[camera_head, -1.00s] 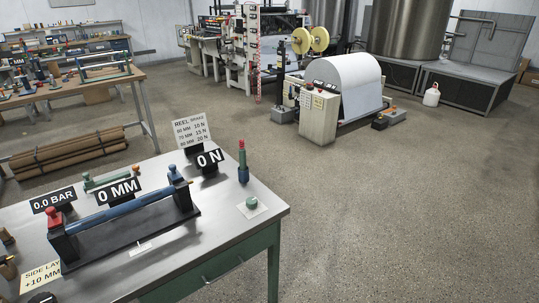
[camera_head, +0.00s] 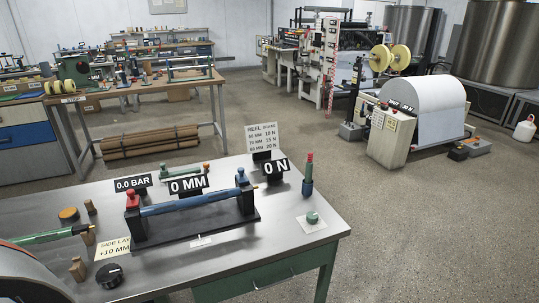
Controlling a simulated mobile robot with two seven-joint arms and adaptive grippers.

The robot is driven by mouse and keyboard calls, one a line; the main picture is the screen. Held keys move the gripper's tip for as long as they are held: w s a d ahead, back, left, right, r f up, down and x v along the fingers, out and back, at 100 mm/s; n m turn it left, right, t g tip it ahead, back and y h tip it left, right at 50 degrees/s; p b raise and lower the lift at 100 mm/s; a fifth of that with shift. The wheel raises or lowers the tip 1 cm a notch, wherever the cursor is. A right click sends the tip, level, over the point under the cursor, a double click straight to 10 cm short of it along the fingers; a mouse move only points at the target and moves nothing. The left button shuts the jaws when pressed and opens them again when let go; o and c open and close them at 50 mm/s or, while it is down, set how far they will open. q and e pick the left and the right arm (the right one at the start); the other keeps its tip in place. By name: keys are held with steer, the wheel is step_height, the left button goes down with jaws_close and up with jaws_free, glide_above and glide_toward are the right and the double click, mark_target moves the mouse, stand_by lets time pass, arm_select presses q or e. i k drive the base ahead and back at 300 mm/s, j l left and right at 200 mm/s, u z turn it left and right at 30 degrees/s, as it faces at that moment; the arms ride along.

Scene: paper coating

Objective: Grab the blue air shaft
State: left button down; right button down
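The blue air shaft (camera_head: 190,202) lies level across two dark supports on a black base plate (camera_head: 205,233). The base stands on the steel-topped table (camera_head: 300,245) in front of me. A red knob (camera_head: 132,198) sits at the shaft's left end and a blue knob (camera_head: 241,177) at its right end. Neither of my grippers shows in the head view.
Signs reading 0.0 BAR (camera_head: 133,183), 0 MM (camera_head: 187,184) and 0 N (camera_head: 275,170) stand behind the shaft. A red-topped post (camera_head: 308,178) and a green button (camera_head: 312,217) are to its right. A black knob (camera_head: 109,275) is front left. Open floor lies right of the table.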

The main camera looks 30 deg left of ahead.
mark_target(167, 207)
steer(key=u, duration=1.45)
steer(key=i+l, duration=0.15)
steer(key=l, duration=0.4)
steer(key=i+l+u, duration=0.1)
steer(key=l, duration=0.45)
steer(key=i+l, duration=0.15)
steer(key=l, duration=0.4)
steer(key=i+l+u, duration=0.15)
steer(key=l, duration=0.95)
